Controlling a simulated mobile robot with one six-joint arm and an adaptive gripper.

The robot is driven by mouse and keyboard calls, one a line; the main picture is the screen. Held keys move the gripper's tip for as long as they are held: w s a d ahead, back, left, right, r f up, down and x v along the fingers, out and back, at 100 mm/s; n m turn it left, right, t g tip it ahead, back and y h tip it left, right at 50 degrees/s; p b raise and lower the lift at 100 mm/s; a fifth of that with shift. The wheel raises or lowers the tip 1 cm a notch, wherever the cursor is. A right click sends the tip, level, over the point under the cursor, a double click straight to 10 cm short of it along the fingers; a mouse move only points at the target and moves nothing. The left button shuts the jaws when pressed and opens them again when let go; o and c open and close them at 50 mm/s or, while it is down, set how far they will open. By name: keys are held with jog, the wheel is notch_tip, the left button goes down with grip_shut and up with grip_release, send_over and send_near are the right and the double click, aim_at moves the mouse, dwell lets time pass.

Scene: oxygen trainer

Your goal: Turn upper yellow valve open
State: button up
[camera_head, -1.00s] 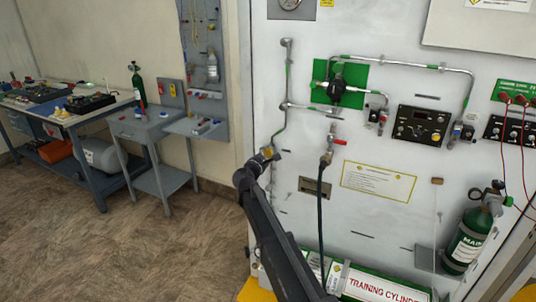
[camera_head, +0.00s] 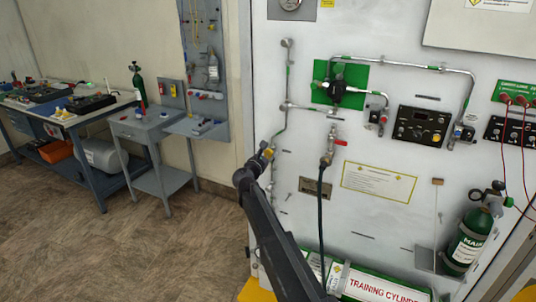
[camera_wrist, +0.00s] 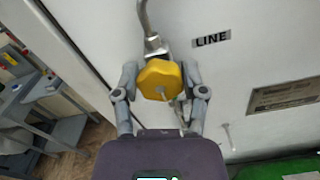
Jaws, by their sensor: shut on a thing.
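The yellow valve (camera_wrist: 160,80) is a faceted knob at the lower end of a grey metal pipe (camera_wrist: 148,25) on the white panel. In the wrist view my gripper (camera_wrist: 163,84) has one finger on each side of the knob and is shut on it. In the head view my gripper (camera_head: 266,152) is at the panel's left part, at the foot of the vertical pipe (camera_head: 287,75). Only a small yellow part of the valve (camera_head: 268,152) shows there; my arm and gripper hide the rest.
A red-handled valve (camera_head: 340,142) with a black hose (camera_head: 321,210) is to the right of my gripper. A green cylinder (camera_head: 467,240) stands at the panel's right.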

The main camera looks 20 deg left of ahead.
jog(key=shift+w, duration=0.1)
jog(key=o, duration=1.1)
jog(key=shift+o, duration=0.2)
jog(key=s, duration=1.2)
jog(key=shift+a, duration=0.45)
jog(key=shift+d, duration=0.1)
